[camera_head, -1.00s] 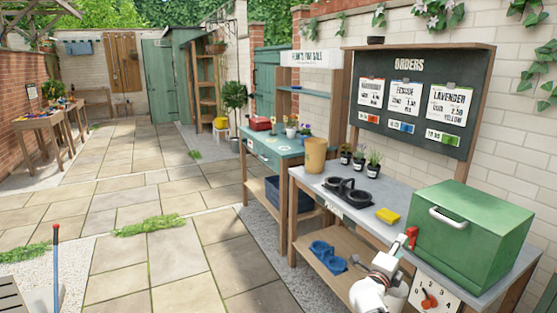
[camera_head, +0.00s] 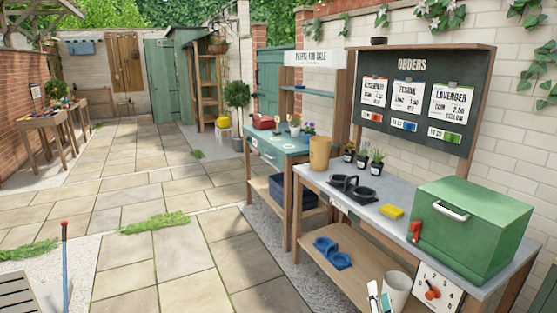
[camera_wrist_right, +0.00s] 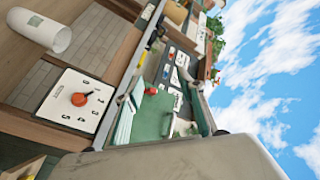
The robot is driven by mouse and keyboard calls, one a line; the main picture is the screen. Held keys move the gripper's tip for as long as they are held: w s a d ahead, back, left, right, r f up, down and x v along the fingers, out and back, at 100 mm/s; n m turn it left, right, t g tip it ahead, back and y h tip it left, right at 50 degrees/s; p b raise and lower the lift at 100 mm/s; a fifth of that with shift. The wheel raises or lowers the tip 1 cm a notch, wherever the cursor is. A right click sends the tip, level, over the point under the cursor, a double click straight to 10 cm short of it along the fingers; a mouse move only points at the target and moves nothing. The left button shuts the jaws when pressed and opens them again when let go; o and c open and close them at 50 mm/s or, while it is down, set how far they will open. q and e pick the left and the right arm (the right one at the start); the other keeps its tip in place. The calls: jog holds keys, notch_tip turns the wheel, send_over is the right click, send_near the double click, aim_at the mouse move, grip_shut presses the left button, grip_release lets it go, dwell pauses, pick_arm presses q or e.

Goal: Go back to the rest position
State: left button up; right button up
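My right gripper (camera_head: 379,299) shows low in the head view, at the bottom edge in front of the workbench. Its two fingertips point up and stand apart with nothing visible between them. In the right wrist view its grey body fills the bottom, and the green box lies beyond it. My left gripper is in neither view. The task names no object to handle.
The grey-topped workbench (camera_head: 322,178) carries a green box (camera_head: 470,235), a yellow sponge (camera_head: 392,212), a tan pot (camera_head: 320,153) and small potted plants. A white pot (camera_head: 397,290) stands close beside my right gripper. The paved floor (camera_head: 150,240) at left is open.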

jog(key=s+a+f+n+g+y, duration=0.2)
jog(key=s+a+f+n, duration=0.1)
jog(key=s, duration=0.7)
jog(key=s+a+f+n+g+y, duration=0.2)
jog(key=s+f+n, duration=0.4)
jog(key=s, duration=0.5)
jog(key=s+a+f+n+g+y, duration=0.1)
jog(key=s+a+f+n+g, duration=0.2)
jog(key=s+n, duration=0.3)
jog(key=s+a+f, duration=0.1)
jog(key=s, duration=0.4)
jog(key=shift+s+a+f+n+g+y, duration=0.2)
jog(key=shift+s+f+n+g+y, duration=0.1)
jog(key=shift+f+g+y, duration=0.1)
